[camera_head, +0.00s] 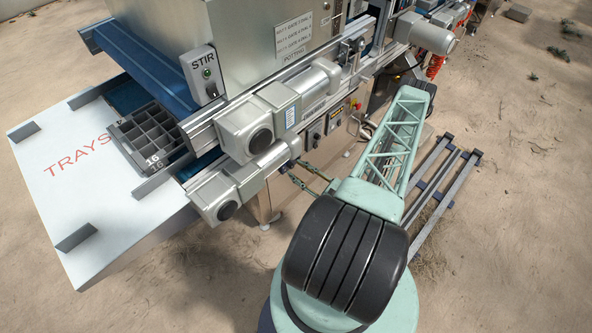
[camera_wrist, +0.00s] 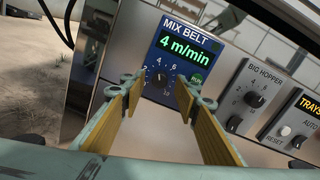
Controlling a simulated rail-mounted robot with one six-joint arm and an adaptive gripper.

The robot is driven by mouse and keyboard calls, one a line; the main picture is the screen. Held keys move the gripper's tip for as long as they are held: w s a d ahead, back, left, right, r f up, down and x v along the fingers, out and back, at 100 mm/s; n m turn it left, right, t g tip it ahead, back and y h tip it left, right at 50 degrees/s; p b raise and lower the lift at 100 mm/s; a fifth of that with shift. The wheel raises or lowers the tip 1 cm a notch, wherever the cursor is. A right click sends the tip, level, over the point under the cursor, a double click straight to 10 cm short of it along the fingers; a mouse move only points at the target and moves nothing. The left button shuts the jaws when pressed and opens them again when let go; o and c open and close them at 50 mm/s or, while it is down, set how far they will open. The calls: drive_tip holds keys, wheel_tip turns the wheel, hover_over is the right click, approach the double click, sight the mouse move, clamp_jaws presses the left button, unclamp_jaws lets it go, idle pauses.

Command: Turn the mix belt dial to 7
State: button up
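The mix belt panel (camera_wrist: 183,62) is a blue box in the wrist view, its green display reading 4 m/min. Its dark round dial (camera_wrist: 158,79) sits below the display inside a ring of white numbers; I cannot read the pointer clearly. A small green button (camera_wrist: 197,79) is at the dial's right. My gripper (camera_wrist: 162,92) is open, with a yellow-padded finger on each side of the dial in the picture. The dial shows between the fingertips; I cannot tell how far in front of it they are.
A trays display (camera_wrist: 311,104) is at the right edge. The head view shows the stir switch (camera_head: 211,89) and a trays table (camera_head: 60,215).

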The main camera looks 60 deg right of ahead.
drive_tip(key=shift+w, duration=0.5)
drive_tip(key=shift+c, duration=0.3)
drive_tip(key=c, duration=0.8)
